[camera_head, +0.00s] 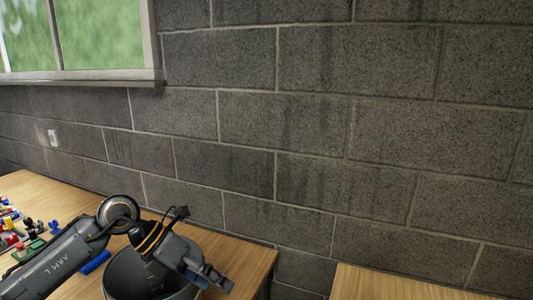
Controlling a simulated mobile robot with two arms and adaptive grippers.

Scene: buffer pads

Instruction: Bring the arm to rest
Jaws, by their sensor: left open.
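My left gripper (203,247) is at the bottom of the view, left of centre, above the wooden table (245,256). Its fingers are apart and I see nothing held between them. My right gripper is not in view.
A dark grey rounded body (135,278) shows below the gripper; I cannot tell what it is. Small coloured pieces (12,232) lie at the left, and a blue piece (95,262) beside my arm. A second wooden surface (385,284) lies right, past a gap. A block wall (330,120) stands behind.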

